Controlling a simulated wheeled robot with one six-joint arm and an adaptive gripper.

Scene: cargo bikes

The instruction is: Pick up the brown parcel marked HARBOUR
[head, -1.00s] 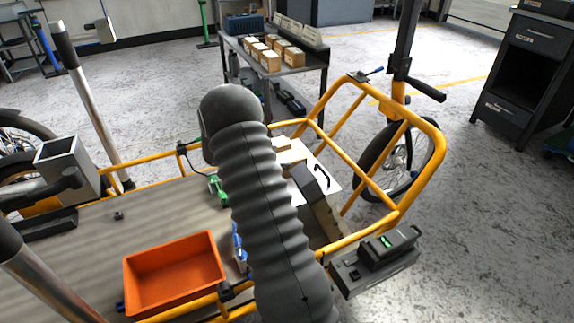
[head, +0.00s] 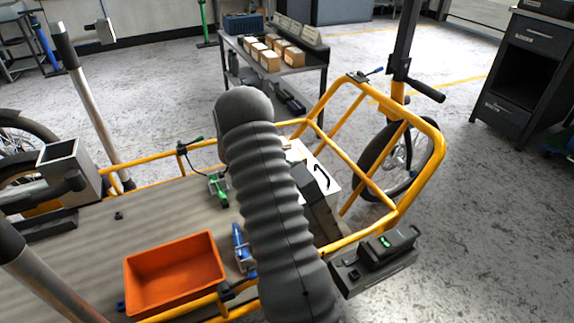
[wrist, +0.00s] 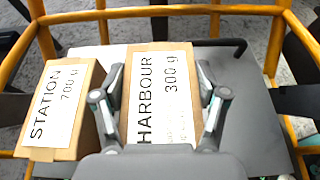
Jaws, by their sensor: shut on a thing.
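The brown parcel marked HARBOUR (wrist: 150,70), with a white label reading 300 g, is in the middle of the wrist view. My gripper (wrist: 161,92) is shut on it, one finger at each side. A second brown parcel marked STATION (wrist: 60,108), labelled 700 g, stands just left of it, outside the fingers. In the head view my arm hides the gripper and most of what lies around it. I cannot tell whether the HARBOUR parcel is clear of the surface below.
A grey flat surface (wrist: 243,85) lies under the parcels, with yellow frame tubes (wrist: 190,11) beyond. In the head view, an orange tray (head: 132,264), a blue clamp (head: 241,248) and a green clamp (head: 218,187) are on the bike's deck (head: 75,255). A black device (head: 390,245) sits at the frame's right.

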